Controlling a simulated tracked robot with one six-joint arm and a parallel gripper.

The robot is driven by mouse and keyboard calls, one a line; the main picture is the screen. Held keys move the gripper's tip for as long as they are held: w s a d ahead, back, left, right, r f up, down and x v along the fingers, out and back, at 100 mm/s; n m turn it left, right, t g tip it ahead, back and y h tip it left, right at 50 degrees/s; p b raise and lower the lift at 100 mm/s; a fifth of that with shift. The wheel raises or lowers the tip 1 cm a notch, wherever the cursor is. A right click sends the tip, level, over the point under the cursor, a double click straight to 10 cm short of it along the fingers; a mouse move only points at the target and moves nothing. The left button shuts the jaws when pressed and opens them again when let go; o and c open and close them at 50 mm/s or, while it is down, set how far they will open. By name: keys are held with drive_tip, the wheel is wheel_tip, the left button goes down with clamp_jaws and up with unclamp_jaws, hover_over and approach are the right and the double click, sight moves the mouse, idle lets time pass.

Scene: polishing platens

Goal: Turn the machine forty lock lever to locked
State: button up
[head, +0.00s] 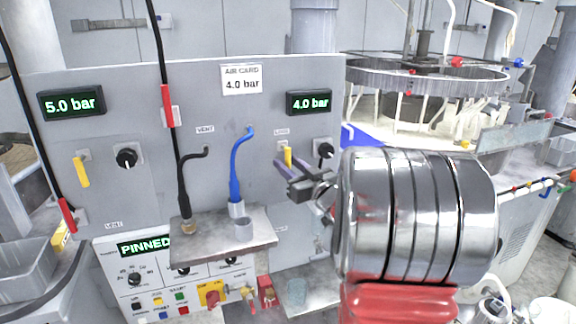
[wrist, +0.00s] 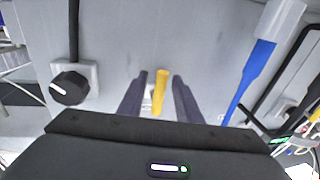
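A yellow lever (head: 287,156) sits on the right part of the grey panel, under a small label too blurred to read surely. Its visible part looks nearly upright; its lower part is hidden by my gripper (head: 283,167). In the wrist view the yellow lever (wrist: 160,90) stands between the two dark fingers of my gripper (wrist: 160,78), with a gap on each side. The fingers are open and I see no contact. A second yellow lever (head: 81,172) hangs on the left part of the panel, slightly tilted.
A black knob (head: 325,149) is right of the lever; it also shows in the wrist view (wrist: 69,88). A blue hose (head: 236,170) and black hose (head: 184,190) rise from a shelf (head: 205,262) left of my gripper. Displays read 5.0 bar (head: 71,102) and 4.0 bar (head: 309,103).

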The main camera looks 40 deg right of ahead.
drive_tip(key=s+a+f, duration=0.1)
drive_tip(key=s, duration=1.2)
drive_tip(key=shift+a, duration=0.25)
drive_tip(key=w+a+m+g+h, duration=0.2)
drive_tip(key=a+g+h, duration=0.25)
drive_tip(key=a, duration=0.35)
drive_tip(key=s+a+f+n+g+y, duration=0.1)
drive_tip(key=s+a+f+g+y, duration=0.2)
drive_tip(key=s+a, duration=0.5)
drive_tip(key=s+a+f+n+g+y, duration=0.2)
drive_tip(key=s+a+f+g, duration=0.3)
drive_tip(key=s+a, duration=0.4)
drive_tip(key=a+y, duration=0.1)
drive_tip(key=a, duration=0.6)
drive_tip(key=shift+a+f, duration=0.15)
drive_tip(key=shift+f, duration=0.25)
drive_tip(key=shift+s+g+y, duration=0.1)
drive_tip(key=shift+g+y, duration=0.15)
